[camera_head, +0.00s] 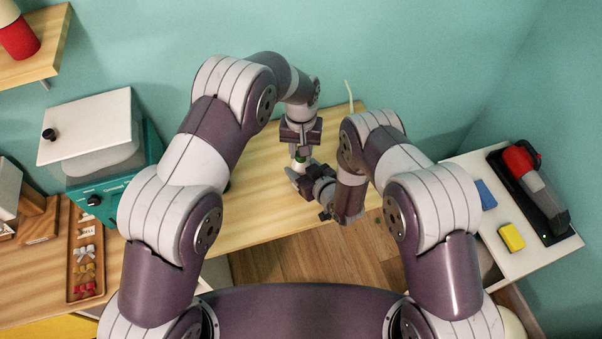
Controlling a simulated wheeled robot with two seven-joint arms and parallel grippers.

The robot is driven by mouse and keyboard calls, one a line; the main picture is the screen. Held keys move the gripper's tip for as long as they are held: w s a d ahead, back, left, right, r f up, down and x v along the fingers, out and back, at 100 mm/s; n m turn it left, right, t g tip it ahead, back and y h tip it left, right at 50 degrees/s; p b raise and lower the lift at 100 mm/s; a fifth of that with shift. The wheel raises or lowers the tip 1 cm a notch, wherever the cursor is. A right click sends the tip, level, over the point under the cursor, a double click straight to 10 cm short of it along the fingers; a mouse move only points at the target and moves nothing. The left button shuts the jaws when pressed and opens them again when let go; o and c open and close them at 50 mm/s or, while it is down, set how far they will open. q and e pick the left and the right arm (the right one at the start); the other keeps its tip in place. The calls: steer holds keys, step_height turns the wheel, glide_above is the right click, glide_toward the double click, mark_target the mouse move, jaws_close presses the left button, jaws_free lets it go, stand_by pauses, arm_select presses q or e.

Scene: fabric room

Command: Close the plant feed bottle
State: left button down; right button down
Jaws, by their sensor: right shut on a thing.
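A small white and green piece (301,161), apparently the plant feed bottle, shows between my two grippers over the wooden counter. Most of it is hidden, and I cannot make out its cap. My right gripper (297,172) comes in from the right, low down, and is shut on the bottle. My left gripper (300,150) points down directly above it, at the bottle's upper end. Its fingers are too small and covered to tell whether they are open or shut.
The wooden counter (262,190) is clear around the grippers. At left stand a teal box with a white lid (92,130) and a wooden tray of small bows (86,250). At right, a white table (520,262) holds a yellow sponge (511,237) and a red-black handheld device (535,180).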

arm_select(q)
steer(key=m, duration=0.4)
steer(key=shift+m, duration=0.3)
steer(key=m, duration=0.3)
steer(key=shift+m, duration=0.4)
steer(key=m, duration=1.1)
steer(key=shift+m, duration=0.4)
steer(key=m, duration=0.6)
steer(key=shift+m, duration=0.3)
steer(key=c, duration=0.8)
jaws_free()
step_height(320, 180, up, 7)
steer(key=shift+r, duration=0.2)
